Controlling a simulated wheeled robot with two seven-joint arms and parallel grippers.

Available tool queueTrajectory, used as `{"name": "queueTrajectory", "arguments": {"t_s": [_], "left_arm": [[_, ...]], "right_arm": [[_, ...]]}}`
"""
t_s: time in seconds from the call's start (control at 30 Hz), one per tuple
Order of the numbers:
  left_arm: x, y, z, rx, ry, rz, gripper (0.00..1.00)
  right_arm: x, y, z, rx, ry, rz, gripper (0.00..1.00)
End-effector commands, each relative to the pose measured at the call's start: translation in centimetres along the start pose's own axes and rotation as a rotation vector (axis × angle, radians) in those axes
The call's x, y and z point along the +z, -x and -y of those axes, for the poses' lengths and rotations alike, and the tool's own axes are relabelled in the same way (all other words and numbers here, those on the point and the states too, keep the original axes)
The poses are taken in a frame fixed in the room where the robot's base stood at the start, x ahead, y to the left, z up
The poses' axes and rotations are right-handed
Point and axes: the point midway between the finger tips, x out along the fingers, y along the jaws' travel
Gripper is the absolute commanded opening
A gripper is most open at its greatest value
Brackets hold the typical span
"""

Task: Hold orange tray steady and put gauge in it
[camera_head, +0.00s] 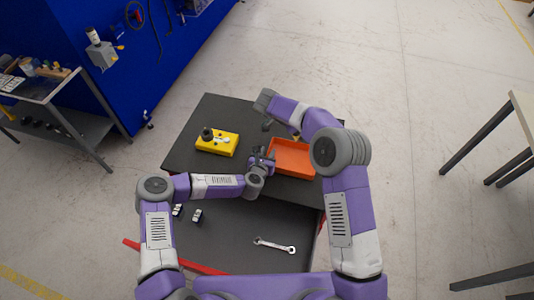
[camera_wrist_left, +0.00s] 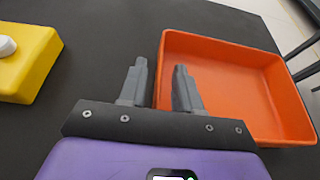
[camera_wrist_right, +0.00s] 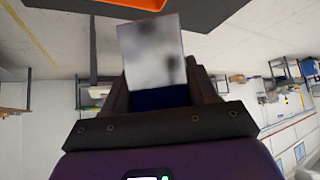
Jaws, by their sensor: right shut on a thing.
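The orange tray (camera_head: 300,166) lies on the right part of the dark table's upper surface. In the left wrist view the tray (camera_wrist_left: 235,75) is at the right. My left gripper (camera_wrist_left: 160,82) is open at the tray's left wall, one finger outside it and the other overlapping the wall in the picture; contact cannot be told. My right gripper (camera_wrist_right: 158,85) is shut on a block with a glossy grey square face, which I take to be the gauge (camera_wrist_right: 153,48). In the head view the right gripper (camera_head: 267,124) is above the table, behind the tray; the gauge is hard to make out there.
A yellow block (camera_head: 217,144) with a dark round part and a white part lies left of the tray. A wrench (camera_head: 274,245) and small dark-and-white items (camera_head: 197,215) lie on the lower shelf. The table surface between yellow block and tray is mostly clear.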

Motion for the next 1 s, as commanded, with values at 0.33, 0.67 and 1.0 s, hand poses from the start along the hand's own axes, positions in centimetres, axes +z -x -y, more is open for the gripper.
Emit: {"name": "queueTrajectory", "arguments": {"t_s": [0.33, 0.67, 1.0], "left_arm": [[0.0, 0.0, 0.0, 0.000, 0.000, 0.000, 0.00], [0.0, 0.0, 0.0, 0.000, 0.000, 0.001, 0.00], [0.1, 0.0, 0.0, 0.001, 0.000, 0.001, 0.00]], "right_arm": [[-0.1, 0.1, 0.0, -0.001, -0.002, -0.001, 0.07], [0.3, -0.3, 0.0, -0.001, -0.001, -0.001, 0.07], [1.8, -2.1, 0.0, 0.000, -0.001, -0.001, 0.07]]}}
